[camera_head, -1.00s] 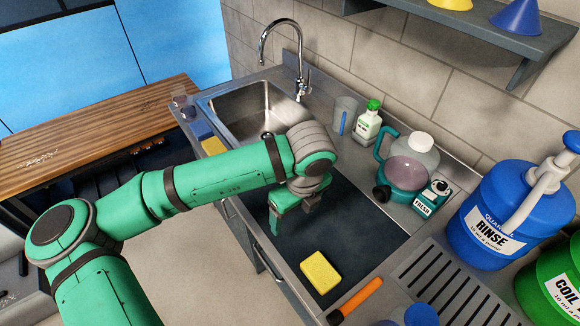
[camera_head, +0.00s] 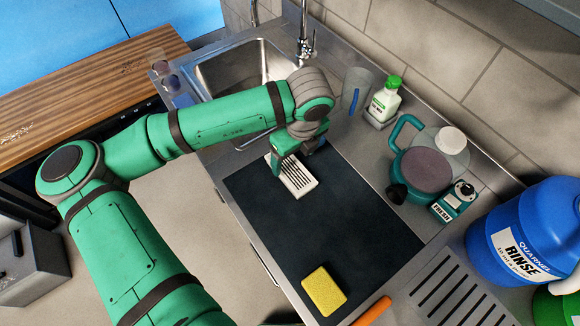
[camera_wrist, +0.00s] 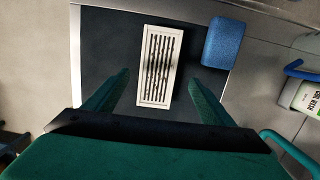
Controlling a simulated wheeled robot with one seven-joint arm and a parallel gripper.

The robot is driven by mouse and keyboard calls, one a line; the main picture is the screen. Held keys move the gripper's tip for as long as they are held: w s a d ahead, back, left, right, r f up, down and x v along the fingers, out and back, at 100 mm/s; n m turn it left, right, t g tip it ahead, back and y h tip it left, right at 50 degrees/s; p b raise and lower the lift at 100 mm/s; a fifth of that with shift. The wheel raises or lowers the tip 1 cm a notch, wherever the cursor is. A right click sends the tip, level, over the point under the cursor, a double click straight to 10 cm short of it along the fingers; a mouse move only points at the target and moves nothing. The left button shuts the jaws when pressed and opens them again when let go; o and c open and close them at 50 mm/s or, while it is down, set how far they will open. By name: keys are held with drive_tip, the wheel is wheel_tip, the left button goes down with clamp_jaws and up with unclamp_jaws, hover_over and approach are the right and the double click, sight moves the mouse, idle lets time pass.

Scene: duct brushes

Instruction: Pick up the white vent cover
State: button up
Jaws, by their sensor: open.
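The white vent cover (camera_head: 299,181) is a slatted rectangle lying flat at the far end of the dark mat (camera_head: 330,232). In the wrist view the vent cover (camera_wrist: 158,66) shows whole, with dark smudges on its slats. My gripper (camera_wrist: 160,80) is open, with one finger to either side of the cover's lower part in that view. The fingers look apart from it, and I cannot tell how high they are above it. In the head view my gripper (camera_head: 291,156) partly hides the cover's far end.
A blue sponge (camera_wrist: 223,43) lies close right of the cover in the wrist view. A yellow sponge (camera_head: 323,291) lies on the mat's near end. A teal-handled jug (camera_head: 424,170) and a green-capped bottle (camera_head: 385,98) stand on the right. The mat's middle is clear.

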sight(291, 170)
drive_tip(key=shift+w+a+f, duration=0.1)
drive_tip(key=shift+a+f, duration=0.05)
drive_tip(key=shift+f, duration=1.6)
drive_tip(key=shift+w+a+f, duration=0.1)
drive_tip(key=shift+a+f, duration=0.05)
drive_tip(key=shift+f, duration=1.55)
drive_tip(key=c, duration=1.3)
